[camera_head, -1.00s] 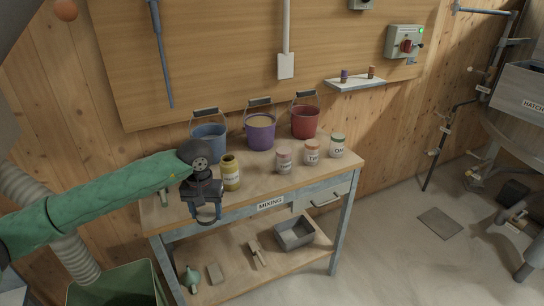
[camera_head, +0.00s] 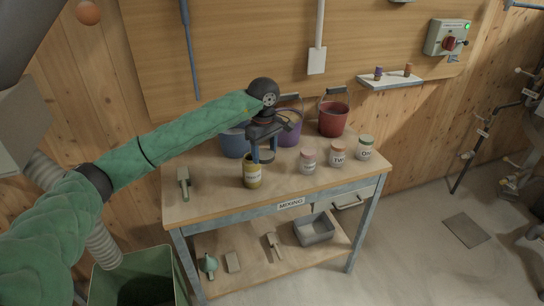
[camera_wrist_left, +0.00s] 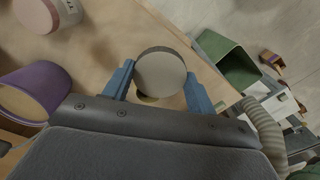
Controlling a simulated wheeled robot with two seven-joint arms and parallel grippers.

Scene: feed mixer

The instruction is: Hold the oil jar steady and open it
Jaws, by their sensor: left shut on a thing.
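The oil jar (camera_head: 252,173) is a yellow jar with a pale label, upright near the front edge of the bench. My left gripper (camera_head: 265,159) is right at its top, slightly behind and to the right, fingers pointing down. In the left wrist view the blue fingers are shut on a round grey lid (camera_wrist_left: 161,73). A sliver of yellow shows just below the lid there, partly hidden. I cannot tell whether the lid touches the jar's mouth. My right gripper is not in view.
Three labelled jars, including a pink-lidded one (camera_head: 308,161), stand to the right. Blue, purple (camera_head: 288,134) and red (camera_head: 333,119) buckets stand behind. A scoop (camera_head: 184,184) lies left on the bench (camera_head: 215,190). The bench front between scoop and jar is clear.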

